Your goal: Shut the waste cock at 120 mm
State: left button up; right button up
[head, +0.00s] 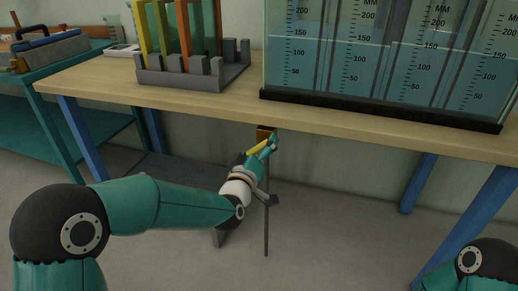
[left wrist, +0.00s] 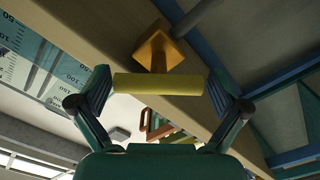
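The waste cock (head: 264,133) is an orange-brown fitting under the table's front edge, with a yellow handle (head: 257,146). In the left wrist view its tapered body (left wrist: 157,50) stands beyond the yellow handle bar (left wrist: 158,84), which lies crosswise. My left gripper (head: 270,146) is at the handle. Its fingers (left wrist: 158,92) are wide apart, one near each end of the bar; I cannot tell whether they touch it. The glass flume (head: 385,50) holds bluish water. My right gripper is out of view.
The wooden table (head: 200,100) has blue legs. A grey rack (head: 185,75) with coloured upright strips stands left of the flume. A thin vertical rod (head: 267,225) shows below my left gripper. A teal bench (head: 60,55) with tools is at far left.

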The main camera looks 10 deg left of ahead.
pick_arm(q)
jog(key=c, duration=0.9)
jog(key=shift+o, duration=0.2)
jog(key=shift+m, duration=0.4)
jog(key=shift+f+m+b, duration=0.1)
jog(key=shift+m+b, duration=0.8)
jog(key=shift+m, duration=0.8)
jog(key=m, duration=0.4)
jog(key=shift+m+b, duration=0.3)
jog(key=o, duration=1)
